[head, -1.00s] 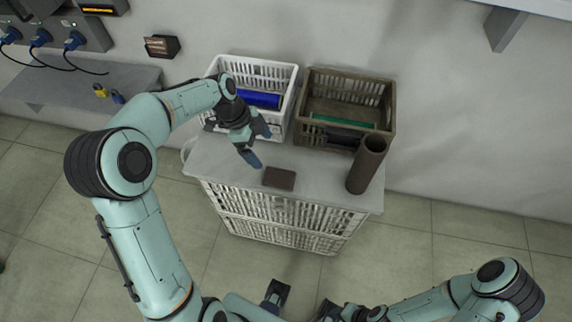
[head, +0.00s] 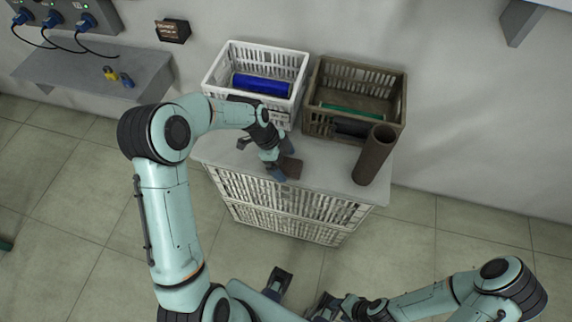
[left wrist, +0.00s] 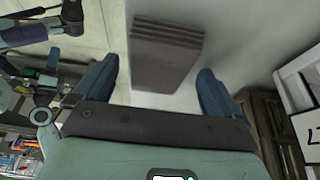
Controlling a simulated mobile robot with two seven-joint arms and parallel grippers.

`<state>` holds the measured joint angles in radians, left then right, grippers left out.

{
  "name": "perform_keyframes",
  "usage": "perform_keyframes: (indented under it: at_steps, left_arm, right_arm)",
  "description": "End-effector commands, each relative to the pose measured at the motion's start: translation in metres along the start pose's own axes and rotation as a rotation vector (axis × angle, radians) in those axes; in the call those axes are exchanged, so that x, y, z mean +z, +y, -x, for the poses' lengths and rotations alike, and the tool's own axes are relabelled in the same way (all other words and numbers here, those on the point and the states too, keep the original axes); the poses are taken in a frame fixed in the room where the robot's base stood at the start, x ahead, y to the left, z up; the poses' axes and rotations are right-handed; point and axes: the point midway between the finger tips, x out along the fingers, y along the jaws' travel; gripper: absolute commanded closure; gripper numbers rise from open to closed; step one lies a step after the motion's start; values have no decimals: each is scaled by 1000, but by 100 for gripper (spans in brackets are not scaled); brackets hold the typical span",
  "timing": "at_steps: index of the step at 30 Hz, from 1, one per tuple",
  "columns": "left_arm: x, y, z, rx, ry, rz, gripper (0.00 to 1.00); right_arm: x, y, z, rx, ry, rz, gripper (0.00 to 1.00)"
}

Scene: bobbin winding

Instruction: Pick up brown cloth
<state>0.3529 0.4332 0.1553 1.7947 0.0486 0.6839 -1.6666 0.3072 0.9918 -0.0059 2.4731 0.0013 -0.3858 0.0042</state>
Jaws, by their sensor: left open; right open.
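The brown cloth (head: 291,168) is a folded, flat stack on the grey top of the crate stand. In the left wrist view the cloth (left wrist: 165,58) lies just beyond the fingertips, between their lines, with its layered folded edge showing. My left gripper (head: 283,160) is open over the near side of the stand at the cloth and partly hides it in the head view. Its two blue fingers also show in the left wrist view (left wrist: 156,85), with nothing held between them. My right gripper (head: 302,291) is open and empty at the bottom of the head view, away from the stand.
A white crate (head: 228,91) with a blue roll stands behind my left gripper. A brown crate (head: 353,133) with a green item stands beside it. A brown tube (head: 374,155) stands upright at the stand's right end. The grey stand top (head: 325,165) is clear between cloth and tube.

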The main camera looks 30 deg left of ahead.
Motion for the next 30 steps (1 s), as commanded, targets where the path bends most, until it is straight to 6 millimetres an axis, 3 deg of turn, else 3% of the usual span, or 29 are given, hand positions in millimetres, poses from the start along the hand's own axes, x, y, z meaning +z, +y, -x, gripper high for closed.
perform_keyframes:
  at_steps: [22, 23, 28, 30]
  left_arm:
    - [2, 0, -4, 0, -1, 1, 2]
    - [2, 0, -4, 0, -1, 1, 6]
    - [1, 0, -4, 1, -1, 1, 61]
    - [1, 0, -4, 1, 0, 1, 62]
  right_arm:
    - [1, 2, -5, 1, -2, -1, 54]
    - [1, 2, -5, 1, -2, -1, 54]
    - [0, 2, -5, 1, -2, -1, 54]
    - [0, 2, -5, 1, -2, -1, 54]
